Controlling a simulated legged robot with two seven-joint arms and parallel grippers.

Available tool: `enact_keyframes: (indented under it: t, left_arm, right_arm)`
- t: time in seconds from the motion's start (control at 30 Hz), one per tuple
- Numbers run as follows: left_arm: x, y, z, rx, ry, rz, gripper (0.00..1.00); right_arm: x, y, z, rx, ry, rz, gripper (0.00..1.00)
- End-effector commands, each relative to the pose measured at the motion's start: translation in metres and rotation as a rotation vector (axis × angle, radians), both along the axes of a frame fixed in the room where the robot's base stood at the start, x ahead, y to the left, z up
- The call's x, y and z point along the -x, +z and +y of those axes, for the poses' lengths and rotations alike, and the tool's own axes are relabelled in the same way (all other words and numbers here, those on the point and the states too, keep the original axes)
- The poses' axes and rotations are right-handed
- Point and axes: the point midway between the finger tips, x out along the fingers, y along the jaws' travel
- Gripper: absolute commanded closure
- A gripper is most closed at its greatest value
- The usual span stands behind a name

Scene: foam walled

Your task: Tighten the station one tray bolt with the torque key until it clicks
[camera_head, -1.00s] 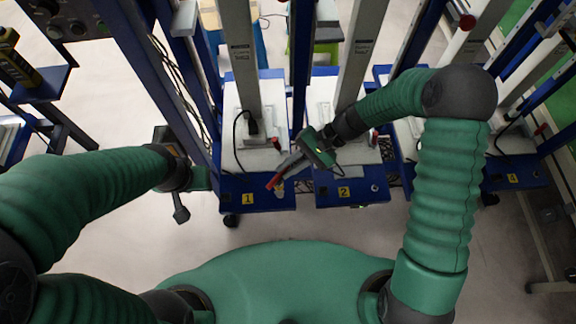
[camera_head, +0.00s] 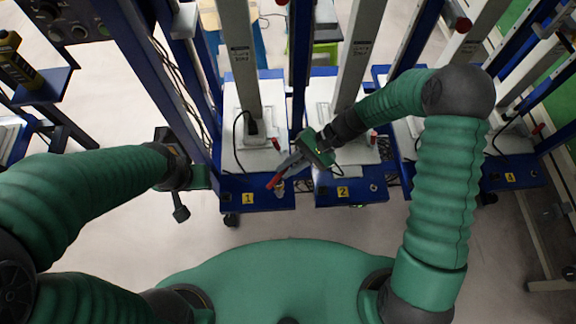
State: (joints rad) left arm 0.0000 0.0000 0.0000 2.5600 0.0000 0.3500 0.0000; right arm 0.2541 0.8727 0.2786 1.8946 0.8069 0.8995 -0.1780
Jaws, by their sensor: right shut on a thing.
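Station one (camera_head: 235,186) is the white-topped blue base with the yellow "1" label, left of centre. My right gripper (camera_head: 294,162) reaches over its right front edge from the right. It is shut on a thin tool with a red end, which looks like the torque key (camera_head: 273,181). The red end points down and left, near the station's front panel. The tray bolt cannot be made out, and I cannot tell whether the key touches it. My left gripper (camera_head: 180,208) hangs left of station one, away from it; its fingers are too small and dark to read.
Station two (camera_head: 370,190), with a yellow "2" label, stands just right of station one. Grey columns and blue posts (camera_head: 300,70) rise behind both. A blue rack (camera_head: 160,80) stands at the left. The floor (camera_head: 330,225) in front is clear.

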Motion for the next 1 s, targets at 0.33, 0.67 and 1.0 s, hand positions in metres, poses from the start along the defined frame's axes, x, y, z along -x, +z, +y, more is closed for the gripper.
enact_keyframes:
  t: [0.33,0.67,1.0]
  left_arm:
    - [0.000,-0.004,0.000,0.000,0.000,0.000,0.64]
    - [0.000,-0.007,0.000,0.000,0.000,0.000,0.64]
    - [0.000,-0.011,0.000,0.000,0.000,0.000,0.64]
  right_arm:
    - [0.000,-0.006,0.000,-0.001,0.001,0.001,1.00]
    - [0.000,-0.012,0.000,0.000,0.000,0.000,1.00]
    - [0.000,-0.019,0.000,0.000,0.000,0.000,1.00]
